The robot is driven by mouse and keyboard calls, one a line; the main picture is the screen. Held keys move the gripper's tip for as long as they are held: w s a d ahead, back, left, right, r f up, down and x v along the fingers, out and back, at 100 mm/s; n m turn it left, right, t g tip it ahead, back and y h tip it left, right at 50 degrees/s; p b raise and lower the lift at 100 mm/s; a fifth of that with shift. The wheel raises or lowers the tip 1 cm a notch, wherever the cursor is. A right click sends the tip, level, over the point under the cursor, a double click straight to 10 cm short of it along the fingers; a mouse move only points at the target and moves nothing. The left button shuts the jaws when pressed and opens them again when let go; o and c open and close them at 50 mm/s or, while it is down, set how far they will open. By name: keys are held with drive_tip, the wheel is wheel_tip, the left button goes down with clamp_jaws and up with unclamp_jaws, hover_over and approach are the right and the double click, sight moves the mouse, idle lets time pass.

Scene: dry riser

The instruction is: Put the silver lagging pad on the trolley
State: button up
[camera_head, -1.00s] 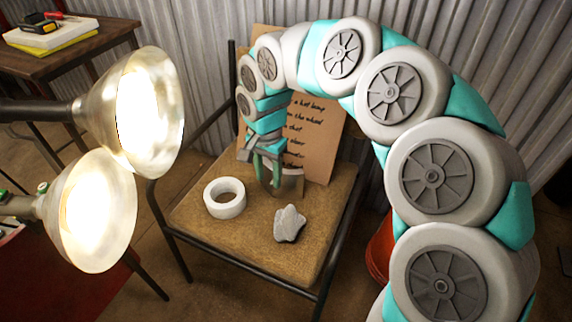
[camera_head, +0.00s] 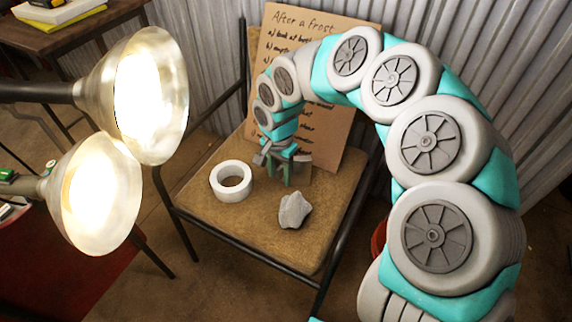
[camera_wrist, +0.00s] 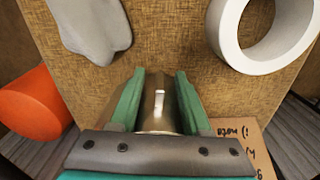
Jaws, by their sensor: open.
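A shiny silver curved thing, which looks like the lagging pad (camera_wrist: 158,112), stands on the chair seat (camera_head: 222,218) in front of the cardboard sign. It shows between my green fingers in the wrist view. In the head view only its right part (camera_head: 303,173) shows behind my gripper (camera_head: 283,178). My gripper is open, with its fingers down on either side of the pad; I cannot tell whether they touch it. I cannot make out which thing is the trolley; a red surface (camera_head: 85,278) shows at the lower left.
A white tape roll (camera_head: 231,181) and a grey lobed lump (camera_head: 294,210) lie on the seat near my gripper. The cardboard sign (camera_head: 322,55) leans behind. Two lit lamps (camera_head: 150,95) stand at the left. An orange-red cylinder (camera_wrist: 38,102) is beside the chair.

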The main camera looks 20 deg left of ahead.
drive_tip(key=shift+c, duration=0.2)
clamp_jaws()
idle(0.4)
